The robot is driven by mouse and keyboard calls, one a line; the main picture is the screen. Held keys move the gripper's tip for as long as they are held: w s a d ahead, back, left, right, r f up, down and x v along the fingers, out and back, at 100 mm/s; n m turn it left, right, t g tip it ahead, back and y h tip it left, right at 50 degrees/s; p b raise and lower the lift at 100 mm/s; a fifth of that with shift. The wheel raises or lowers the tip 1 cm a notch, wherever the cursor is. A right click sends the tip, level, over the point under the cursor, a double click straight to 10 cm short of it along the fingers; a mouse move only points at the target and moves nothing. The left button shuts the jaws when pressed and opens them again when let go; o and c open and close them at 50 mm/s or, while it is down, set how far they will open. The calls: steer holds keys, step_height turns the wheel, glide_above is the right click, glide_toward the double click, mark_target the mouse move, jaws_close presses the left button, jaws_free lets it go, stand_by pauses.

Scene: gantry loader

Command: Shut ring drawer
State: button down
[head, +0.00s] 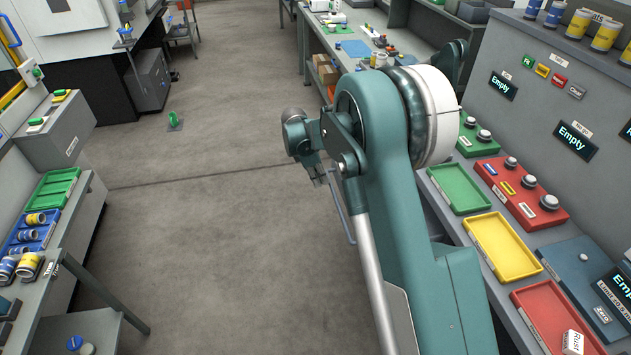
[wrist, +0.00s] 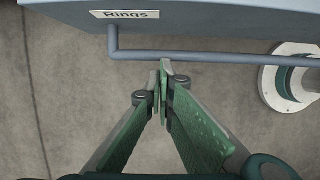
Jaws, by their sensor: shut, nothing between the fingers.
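In the wrist view, the ring drawer's blue-grey front (wrist: 220,20) crosses the top, with a label reading "Rings". Its bar handle (wrist: 215,56) runs across below the label, with its left end bending back toward the front. My gripper (wrist: 161,72) is shut and empty, its green fingertips at or just short of the handle bar. I cannot tell whether they touch it. In the head view, my arm hides the drawer front, and my gripper is too small there to read. How far the drawer stands out cannot be told.
A bench at the right carries a green tray (head: 460,188), a yellow tray (head: 502,250) and a red tray (head: 548,318). A red button box (head: 520,192) stands behind them. A left bench holds cans in a blue tray (head: 30,236).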

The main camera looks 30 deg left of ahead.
steer(key=w+d+p, duration=0.1)
steer(key=w+d, duration=1.6)
steer(key=shift+w+d, duration=0.15)
steer(key=shift+d, duration=0.1)
steer(key=shift+s+a+r, duration=0.1)
steer(key=shift+s+a, duration=0.15)
steer(key=shift+a, duration=0.1)
steer(key=shift+s+a+r, duration=0.15)
steer(key=shift+s+a, duration=0.45)
steer(key=shift+s+a+r, duration=0.15)
steer(key=shift+s+a, duration=0.4)
steer(key=p+v, duration=0.2)
steer(key=v, duration=0.8)
steer(key=shift+s+a, duration=0.1)
